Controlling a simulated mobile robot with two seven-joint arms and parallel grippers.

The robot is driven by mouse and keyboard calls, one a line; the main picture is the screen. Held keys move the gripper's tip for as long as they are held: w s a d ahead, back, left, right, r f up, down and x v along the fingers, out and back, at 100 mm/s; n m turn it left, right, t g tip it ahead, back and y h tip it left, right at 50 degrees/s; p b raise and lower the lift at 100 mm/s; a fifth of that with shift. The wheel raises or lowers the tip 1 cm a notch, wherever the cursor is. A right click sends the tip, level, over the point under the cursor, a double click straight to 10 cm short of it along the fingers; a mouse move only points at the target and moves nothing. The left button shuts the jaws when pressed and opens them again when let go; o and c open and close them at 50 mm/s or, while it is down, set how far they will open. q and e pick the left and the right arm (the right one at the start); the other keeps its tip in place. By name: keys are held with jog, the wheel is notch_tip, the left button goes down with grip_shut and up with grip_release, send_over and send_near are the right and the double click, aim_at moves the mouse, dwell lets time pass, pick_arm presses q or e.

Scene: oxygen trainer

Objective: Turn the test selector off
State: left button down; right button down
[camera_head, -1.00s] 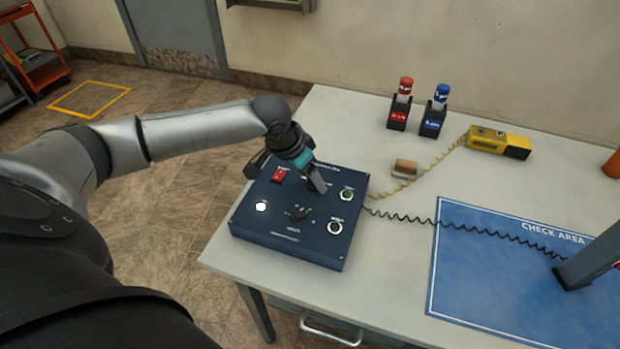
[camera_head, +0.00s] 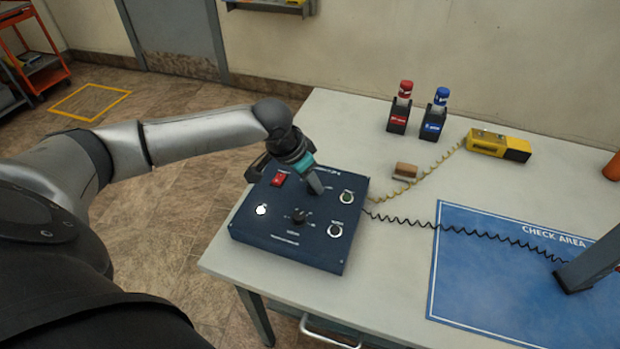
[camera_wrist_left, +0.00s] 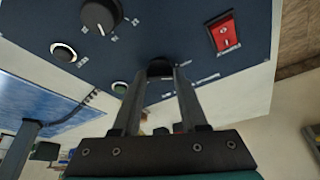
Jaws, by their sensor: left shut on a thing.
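A dark blue control box (camera_head: 262,240) sits on the near left part of the table. My left gripper (camera_head: 318,190) reaches down to the back part of its panel. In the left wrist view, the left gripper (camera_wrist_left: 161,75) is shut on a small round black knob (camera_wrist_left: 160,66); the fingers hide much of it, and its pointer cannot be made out. A larger black knob with marks around it (camera_head: 298,216) stands in the panel's middle, apart from the fingers; it also shows in the left wrist view (camera_wrist_left: 100,14). The panel lettering is too small to read.
A red rocker switch (camera_head: 279,179), a lit white lamp (camera_head: 261,210) and two round buttons (camera_head: 335,230) (camera_head: 347,197) are close by on the panel. A black coiled cord (camera_head: 410,220) runs to the blue mat (camera_head: 490,270). A yellow device (camera_head: 490,142) lies behind.

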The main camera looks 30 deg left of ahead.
pick_arm(q)
jog(key=m+p, duration=0.2)
jog(key=p, duration=0.1)
jog(key=shift+a+r+h, duration=0.1)
jog(key=shift+r+h, duration=0.1)
jog(key=shift+h, duration=0.2)
jog(key=shift+m+g+p, duration=0.3)
jog(key=shift+m+p, duration=0.15)
jog(key=shift+m, duration=0.15)
jog(key=shift+w+a+f+m+h, duration=0.15)
jog(key=shift+m+h, duration=0.35)
jog(key=shift+m, duration=0.4)
jog(key=m+g, duration=0.1)
jog(key=m, duration=0.1)
jog(key=shift+f+m+h, duration=0.1)
jog(key=shift+m+h, duration=0.2)
jog(key=shift+h, duration=0.1)
jog(key=m+g+b, duration=0.1)
jog(key=m, duration=0.3)
jog(key=shift+w+a+h+b, duration=0.1)
jog(key=shift+w+h+b, duration=0.05)
jog(key=shift+h+b, duration=0.2)
jog(key=shift+m+g, duration=0.3)
